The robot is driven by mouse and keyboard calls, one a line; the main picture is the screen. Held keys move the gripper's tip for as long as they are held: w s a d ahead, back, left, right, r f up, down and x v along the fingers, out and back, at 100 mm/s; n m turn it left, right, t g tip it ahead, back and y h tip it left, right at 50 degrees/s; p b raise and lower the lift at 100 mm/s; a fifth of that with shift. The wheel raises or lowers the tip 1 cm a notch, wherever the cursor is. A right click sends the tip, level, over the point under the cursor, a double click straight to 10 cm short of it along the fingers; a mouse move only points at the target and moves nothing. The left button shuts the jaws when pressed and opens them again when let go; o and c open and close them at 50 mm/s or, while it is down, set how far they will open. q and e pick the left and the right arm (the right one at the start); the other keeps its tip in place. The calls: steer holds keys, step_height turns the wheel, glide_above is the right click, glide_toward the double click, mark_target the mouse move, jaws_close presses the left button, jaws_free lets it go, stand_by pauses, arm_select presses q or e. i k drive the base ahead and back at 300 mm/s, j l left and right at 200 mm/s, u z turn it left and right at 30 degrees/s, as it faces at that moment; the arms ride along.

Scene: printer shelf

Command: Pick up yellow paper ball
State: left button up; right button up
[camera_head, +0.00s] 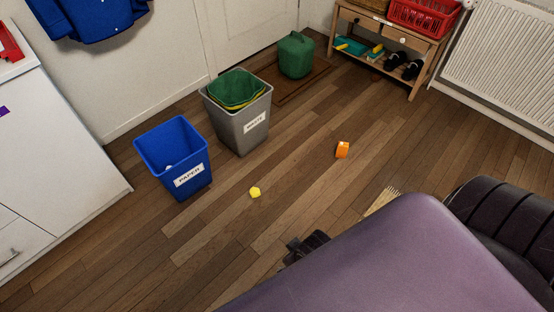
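The yellow paper ball (255,192) lies on the wooden floor, in front of the blue bin marked PAPER and the grey bin marked WASTE. Nothing touches it. A dark gripper part (305,246), seemingly of my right gripper, shows just past the edge of a large purple surface, below and to the right of the ball and apart from it. Its fingers are mostly hidden, so I cannot tell whether it is open or shut. My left gripper is not in view.
The blue bin (172,155) and grey bin (239,123) stand behind the ball. An orange object (343,149) and beige bristles (382,201) are on the floor to the right. A white cabinet (55,150) is at left. The floor around the ball is clear.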

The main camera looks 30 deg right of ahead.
mark_target(254, 192)
steer(key=z, duration=0.7)
